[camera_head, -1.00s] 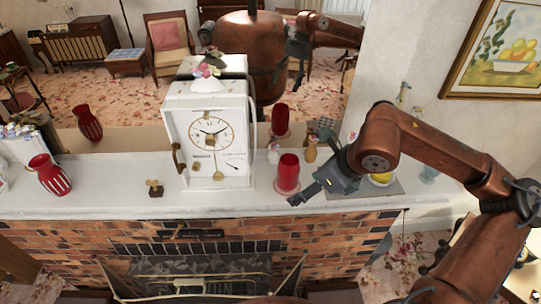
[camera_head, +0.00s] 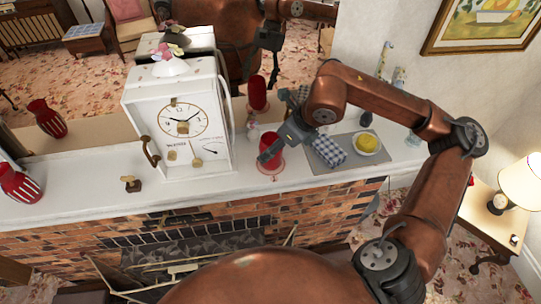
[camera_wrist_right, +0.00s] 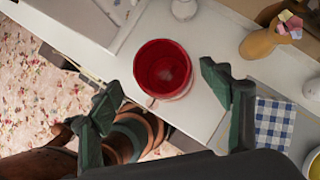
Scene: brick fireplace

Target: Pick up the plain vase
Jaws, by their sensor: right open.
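The plain vase (camera_head: 268,139) is solid red and stands upright on the white mantel, right of the clock. In the right wrist view, the vase (camera_wrist_right: 162,68) shows its open mouth, just beyond and between the two fingertips. My right gripper (camera_head: 271,153) is open and empty. It is close to the vase and partly covers it in the head view; whether they touch I cannot tell. A red vase with white stripes (camera_head: 19,184) stands at the mantel's left end. My left gripper is not in view.
A white clock (camera_head: 185,125) stands left of the plain vase. Right of it, a grey tray (camera_head: 378,152) holds a checkered cloth (camera_head: 329,151) and a bowl with yellow contents (camera_head: 367,143). A brown vase with flowers (camera_wrist_right: 261,43) is close by. A mirror backs the mantel.

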